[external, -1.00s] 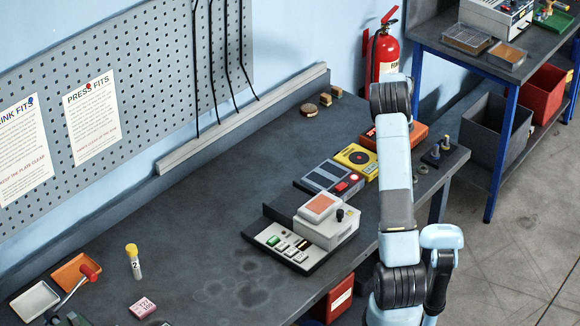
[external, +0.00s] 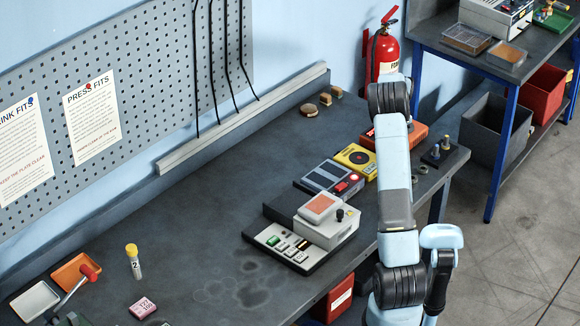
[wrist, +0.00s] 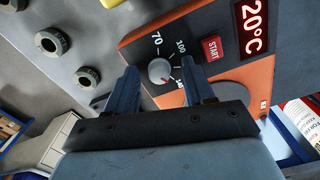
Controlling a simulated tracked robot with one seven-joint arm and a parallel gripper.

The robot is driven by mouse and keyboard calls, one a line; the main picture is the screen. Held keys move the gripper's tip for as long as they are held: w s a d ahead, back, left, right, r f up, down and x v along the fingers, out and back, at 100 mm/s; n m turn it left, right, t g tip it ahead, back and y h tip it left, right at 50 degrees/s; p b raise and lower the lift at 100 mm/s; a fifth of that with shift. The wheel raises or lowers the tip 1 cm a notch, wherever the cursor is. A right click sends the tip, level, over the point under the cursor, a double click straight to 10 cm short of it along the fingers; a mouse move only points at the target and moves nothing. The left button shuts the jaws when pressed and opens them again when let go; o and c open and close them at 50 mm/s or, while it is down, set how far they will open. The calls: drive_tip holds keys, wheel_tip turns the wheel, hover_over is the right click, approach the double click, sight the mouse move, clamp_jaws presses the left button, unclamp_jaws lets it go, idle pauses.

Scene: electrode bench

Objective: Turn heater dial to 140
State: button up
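The heater is an orange box (external: 410,137) at the right of the bench, partly behind my arm in the external view. The wrist view shows its dark front panel (wrist: 196,31) with a pale round dial (wrist: 160,71). The labels 70 and 100 show beside the dial; a third label is partly covered by my right finger. A small red mark shows at the dial's lower right, towards the covered label. My gripper (wrist: 161,73) is open, with one finger on each side of the dial; I cannot tell whether they touch it. The external view hides the fingers.
A red START button (wrist: 212,49) and a red 20°C display (wrist: 251,27) are right of the dial. Several ring-shaped parts, one of them (wrist: 52,42), lie left of the heater. A yellow device (external: 356,158) stands close to the heater on the bench.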

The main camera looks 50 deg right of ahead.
wheel_tip(320, 180, up, 14)
idle(0.7)
drive_tip(key=shift+f, duration=0.15)
idle(0.4)
drive_tip(key=a+r+n+t, duration=0.1)
drive_tip(key=a+r+n, duration=0.25)
drive_tip(key=a, duration=0.85)
drive_tip(key=a+r+n+t, duration=0.1)
drive_tip(key=a+r+n, duration=0.3)
drive_tip(key=a, duration=0.8)
drive_tip(key=a+r+n+t, duration=0.1)
drive_tip(key=a+r+n, duration=0.35)
drive_tip(key=a, duration=0.75)
drive_tip(key=s+a+f+n+t, duration=0.1)
drive_tip(key=s+a+n, duration=0.3)
drive_tip(key=s+a, duration=0.5)
drive_tip(key=s+a+f+n+t, duration=0.1)
drive_tip(key=s+a+f+n, duration=0.2)
drive_tip(key=s+a, duration=0.7)
drive_tip(key=a+n, duration=0.2)
drive_tip(key=a, duration=0.3)
drive_tip(key=shift+s+a+f+t, duration=0.2)
drive_tip(key=shift+s+t, duration=0.05)
drive_tip(key=shift+t, duration=0.05)
